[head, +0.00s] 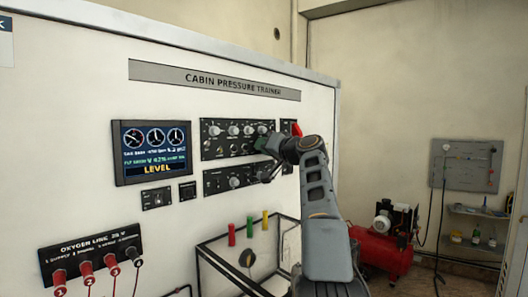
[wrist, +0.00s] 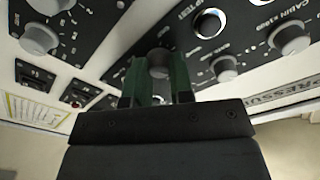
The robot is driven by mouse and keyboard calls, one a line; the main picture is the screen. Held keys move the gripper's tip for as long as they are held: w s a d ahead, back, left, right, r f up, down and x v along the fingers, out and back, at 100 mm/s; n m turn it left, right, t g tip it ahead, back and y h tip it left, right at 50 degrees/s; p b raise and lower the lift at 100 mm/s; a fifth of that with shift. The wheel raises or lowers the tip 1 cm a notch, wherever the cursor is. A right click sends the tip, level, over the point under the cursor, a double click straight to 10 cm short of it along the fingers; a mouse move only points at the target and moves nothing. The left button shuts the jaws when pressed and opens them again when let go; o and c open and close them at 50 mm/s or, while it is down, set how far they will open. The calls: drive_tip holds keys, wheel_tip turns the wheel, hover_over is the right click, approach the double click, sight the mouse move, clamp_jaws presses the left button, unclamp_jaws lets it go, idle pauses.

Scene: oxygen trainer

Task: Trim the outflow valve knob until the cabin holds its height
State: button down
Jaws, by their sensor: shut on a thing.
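The cabin pressure trainer panel (head: 115,95) stands upright on the left in the head view, with two rows of black knob panels. My gripper (head: 266,146) is at the right end of these rows, and the arm hides part of them. In the wrist view my gripper's green fingers (wrist: 160,77) are shut on a grey round knob (wrist: 158,60), one finger on each side. The knob's own label is hidden, so I cannot read its name. The display (head: 152,150) shows three dials and the yellow word LEVEL; its small figures are hard to read.
Other knobs (wrist: 208,23) sit close around the held one. The oxygen line panel (head: 90,254) with red plugs is at lower left. A red compressor (head: 380,252) stands on the floor at right.

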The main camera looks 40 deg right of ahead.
drive_tip(key=c, duration=1)
unclamp_jaws()
drive_tip(key=s+d+b, duration=0.1)
drive_tip(key=s+b, duration=0.4)
drive_tip(key=s, duration=0.8)
drive_tip(key=shift+s+d+b, duration=0.3)
drive_tip(key=shift+s+d, duration=0.05)
drive_tip(key=shift+s, duration=0.05)
drive_tip(key=shift+f, duration=0.1)
